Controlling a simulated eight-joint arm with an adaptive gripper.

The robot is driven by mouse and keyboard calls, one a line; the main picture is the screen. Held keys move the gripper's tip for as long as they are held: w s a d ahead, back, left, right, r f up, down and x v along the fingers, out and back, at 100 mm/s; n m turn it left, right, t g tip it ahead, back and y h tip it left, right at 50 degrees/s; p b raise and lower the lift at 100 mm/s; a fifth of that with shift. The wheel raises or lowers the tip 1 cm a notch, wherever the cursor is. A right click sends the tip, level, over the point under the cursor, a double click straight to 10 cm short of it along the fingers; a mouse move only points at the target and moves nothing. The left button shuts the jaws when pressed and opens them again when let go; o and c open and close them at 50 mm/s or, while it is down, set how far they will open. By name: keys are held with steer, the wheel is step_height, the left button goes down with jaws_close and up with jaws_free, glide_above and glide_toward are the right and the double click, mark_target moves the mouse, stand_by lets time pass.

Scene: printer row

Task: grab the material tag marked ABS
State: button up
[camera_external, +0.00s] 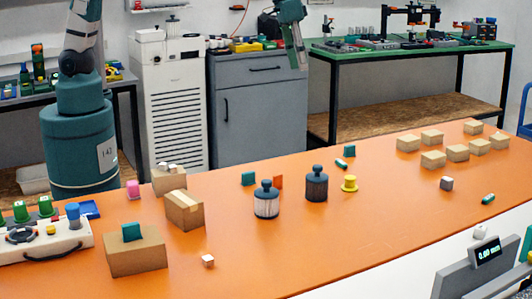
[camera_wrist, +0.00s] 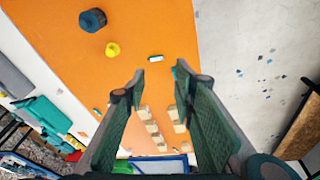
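Several small upright tags stand on the orange table, and no lettering is readable, so I cannot tell which is marked ABS. A teal tag (camera_external: 131,232) is on a cardboard box at the front left. Another teal tag (camera_external: 248,178) and an orange tag (camera_external: 278,182) stand behind the dark-lidded jars. A third teal tag (camera_external: 348,151) is at the table's back edge. A pink piece (camera_external: 133,188) stands at the left. My gripper (camera_external: 298,62) is high above the table's back side. In the wrist view my gripper (camera_wrist: 157,76) is open, with nothing between its fingers.
Two jars (camera_external: 266,200) (camera_external: 317,184) and a yellow piece (camera_external: 349,184) stand mid-table. Cardboard boxes (camera_external: 184,211) are at the left; several small boxes (camera_external: 433,158) are at the right. The front middle of the orange table (camera_external: 340,235) is clear.

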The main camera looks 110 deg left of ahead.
steer(key=w+a+f+n+g, duration=0.1)
steer(key=w+a+f, duration=0.2)
steer(key=w+f, duration=0.25)
steer(key=w+a+f+n, duration=0.1)
steer(key=w+a+f, duration=0.35)
steer(key=f, duration=0.25)
steer(key=n+g, duration=0.1)
steer(key=g, duration=0.1)
glide_above(346, 148)
steer(key=f, duration=1.1)
steer(key=shift+a+f, duration=0.4)
steer(key=shift+w+a+f, duration=0.1)
steer(key=shift+a+f, duration=0.05)
steer(key=shift+f, duration=0.25)
steer(key=shift+f, duration=1.25)
steer(key=shift+f+b, duration=0.3)
steer(key=shift+f, duration=2.35)
